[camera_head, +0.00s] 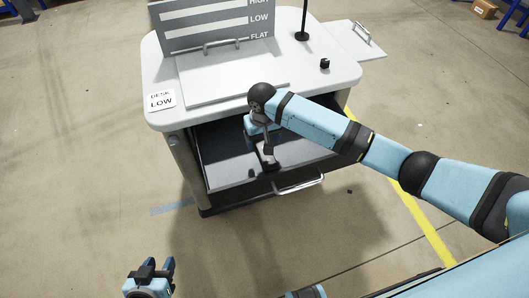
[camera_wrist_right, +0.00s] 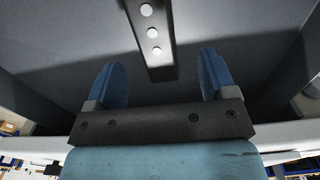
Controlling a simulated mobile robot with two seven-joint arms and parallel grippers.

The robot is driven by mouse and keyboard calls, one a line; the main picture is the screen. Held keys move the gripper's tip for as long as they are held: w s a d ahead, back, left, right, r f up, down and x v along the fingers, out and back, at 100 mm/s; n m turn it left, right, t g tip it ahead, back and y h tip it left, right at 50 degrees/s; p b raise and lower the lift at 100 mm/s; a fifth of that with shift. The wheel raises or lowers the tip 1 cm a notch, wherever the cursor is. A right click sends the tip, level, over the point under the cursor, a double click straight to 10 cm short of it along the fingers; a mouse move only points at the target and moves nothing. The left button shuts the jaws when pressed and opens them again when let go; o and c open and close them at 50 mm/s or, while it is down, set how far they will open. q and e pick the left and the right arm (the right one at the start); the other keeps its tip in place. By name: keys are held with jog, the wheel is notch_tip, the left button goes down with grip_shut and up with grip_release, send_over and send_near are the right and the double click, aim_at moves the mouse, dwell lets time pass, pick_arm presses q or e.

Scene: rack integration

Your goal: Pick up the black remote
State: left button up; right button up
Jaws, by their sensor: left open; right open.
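The black remote (camera_wrist_right: 152,33) shows in the right wrist view as a dark bar with a row of white round buttons. It lies on the grey drawer floor, and its near end reaches between the two blue fingers. My right gripper (camera_wrist_right: 164,66) is open with the remote's end between its fingers, not closed on it. In the head view my right gripper (camera_head: 268,155) reaches down into the open drawer (camera_head: 226,172), and I cannot make out the remote there. My left gripper (camera_head: 152,266) is open and empty at the bottom left, away from the desk.
Floor left of the desk is clear.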

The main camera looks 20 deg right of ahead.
aim_at(269, 164)
jog(key=shift+s+d+f+b, duration=0.1)
jog(key=shift+f+b, duration=0.1)
jog(key=shift+f, duration=0.7)
jog(key=shift+s+d+f+b, duration=0.1)
jog(key=shift+d+f+b, duration=0.05)
jog(key=shift+f, duration=0.8)
jog(key=shift+d+f+b, duration=0.1)
jog(key=shift+f+b, duration=0.1)
jog(key=shift+f, duration=0.7)
jog(key=shift+c, duration=0.4)
jog(key=shift+r, duration=0.1)
jog(key=c, duration=1)
